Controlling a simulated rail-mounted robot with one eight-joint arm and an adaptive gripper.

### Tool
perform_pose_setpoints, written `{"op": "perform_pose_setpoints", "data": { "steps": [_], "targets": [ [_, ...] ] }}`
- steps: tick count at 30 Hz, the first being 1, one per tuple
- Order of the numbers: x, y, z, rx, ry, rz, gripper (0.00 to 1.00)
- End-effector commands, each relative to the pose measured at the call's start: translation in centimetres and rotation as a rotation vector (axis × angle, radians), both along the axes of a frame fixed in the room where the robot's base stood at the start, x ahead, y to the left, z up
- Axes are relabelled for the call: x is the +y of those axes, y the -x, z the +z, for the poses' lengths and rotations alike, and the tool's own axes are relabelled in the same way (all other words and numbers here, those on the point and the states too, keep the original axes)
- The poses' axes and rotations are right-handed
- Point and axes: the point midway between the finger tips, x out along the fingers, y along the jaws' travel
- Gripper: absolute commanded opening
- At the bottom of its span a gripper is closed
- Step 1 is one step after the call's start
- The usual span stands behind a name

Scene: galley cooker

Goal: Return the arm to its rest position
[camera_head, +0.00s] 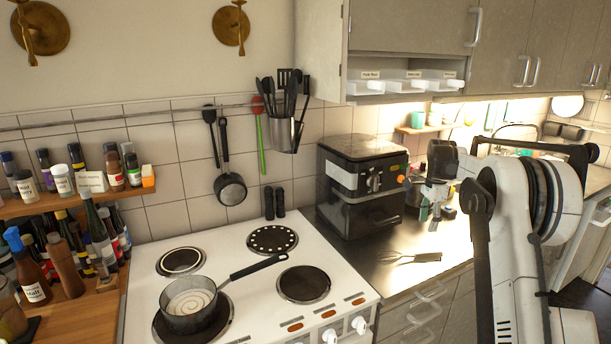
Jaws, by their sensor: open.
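My white and black arm (535,215) stands folded at the right side of the head view, in front of the counter. No held object shows on the visible part of the arm.
A saucepan (191,308) with pale contents sits on the front left burner of the white cooker (251,316), its handle pointing right. A black air fryer (362,185) and a whisk-like utensil (409,257) are on the counter left of my arm. Wall cabinets (415,28) hang above.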

Motion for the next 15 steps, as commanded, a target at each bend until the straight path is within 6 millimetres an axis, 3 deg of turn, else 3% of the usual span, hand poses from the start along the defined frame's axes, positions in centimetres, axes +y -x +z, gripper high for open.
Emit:
{"op": "perform_pose_setpoints", "data": {
  "steps": [8,15],
  "targets": [
    [4.8,3.2,5.8,-0.066,0.030,0.182,0.41],
    [9.2,7.5,10.3,-0.129,0.066,0.356,0.41]
  ]
}}
